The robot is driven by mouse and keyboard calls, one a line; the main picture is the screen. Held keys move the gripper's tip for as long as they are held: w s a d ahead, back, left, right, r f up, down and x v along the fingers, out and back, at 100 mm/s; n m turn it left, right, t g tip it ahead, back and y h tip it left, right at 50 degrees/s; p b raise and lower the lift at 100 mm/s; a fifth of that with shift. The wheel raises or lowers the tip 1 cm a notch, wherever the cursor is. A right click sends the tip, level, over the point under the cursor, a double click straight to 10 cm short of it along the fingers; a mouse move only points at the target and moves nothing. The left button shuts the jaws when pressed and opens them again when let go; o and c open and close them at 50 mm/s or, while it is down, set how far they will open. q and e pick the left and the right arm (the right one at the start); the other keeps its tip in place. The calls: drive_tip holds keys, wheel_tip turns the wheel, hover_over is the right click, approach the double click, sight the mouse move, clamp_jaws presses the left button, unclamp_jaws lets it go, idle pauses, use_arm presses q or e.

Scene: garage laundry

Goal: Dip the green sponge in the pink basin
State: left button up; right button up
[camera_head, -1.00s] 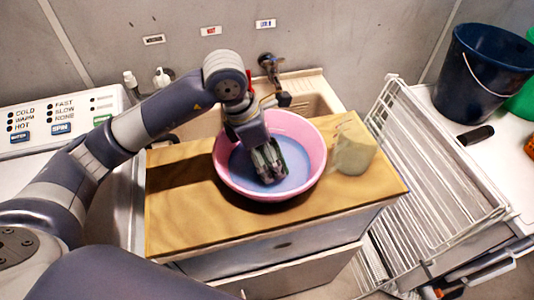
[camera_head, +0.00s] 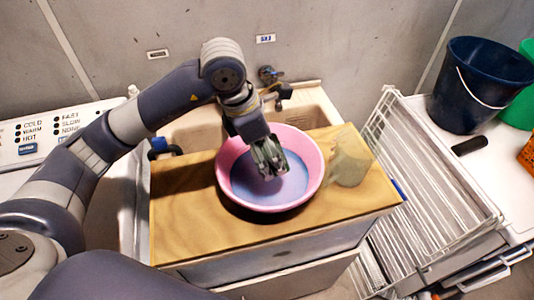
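The pink basin (camera_head: 226,190) stands on a wooden board and holds bluish liquid (camera_head: 285,185). My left gripper (camera_head: 271,172) points down inside the basin's outline, over the back part of the liquid. Its fingers look grey-green and close together. I cannot make out the green sponge separately from the fingers, so I cannot tell whether it is held there. Whether the fingertips touch the liquid is also unclear. My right gripper is not in view.
A pale jug-like container (camera_head: 350,160) stands right of the basin on the wooden board (camera_head: 190,225). A tap (camera_head: 270,76) and sink are behind. A white wire rack (camera_head: 425,165) and dark blue bucket (camera_head: 470,85) are at right.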

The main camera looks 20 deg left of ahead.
use_arm(q)
drive_tip(key=shift+r+p, duration=1.5)
drive_tip(key=shift+r, duration=1.6)
